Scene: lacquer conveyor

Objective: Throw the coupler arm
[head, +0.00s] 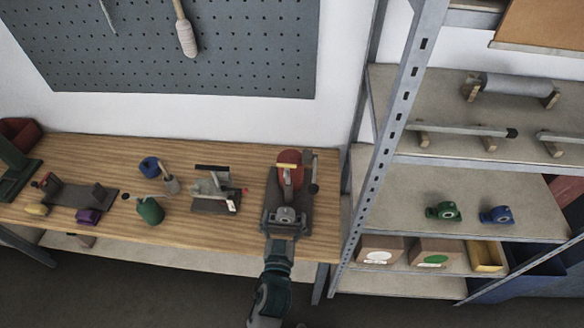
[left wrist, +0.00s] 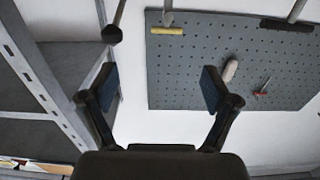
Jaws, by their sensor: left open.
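A dark machine with a red drum (head: 290,160) stands at the right end of the wooden bench. It carries an upright lever with a yellow grip (head: 288,166) and a dark knob (head: 314,188) at its right side. I cannot tell which part is the coupler arm. My left gripper (head: 287,202) is in front of and over the machine, partly hiding its near part. In the left wrist view its fingers (left wrist: 160,82) are spread, with nothing between them. The yellow grip (left wrist: 168,31) and dark knob (left wrist: 112,35) show beyond the fingers, apart from them.
A metal shelf post (head: 395,130) rises close to the right. A pegboard (head: 230,60) hangs behind.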

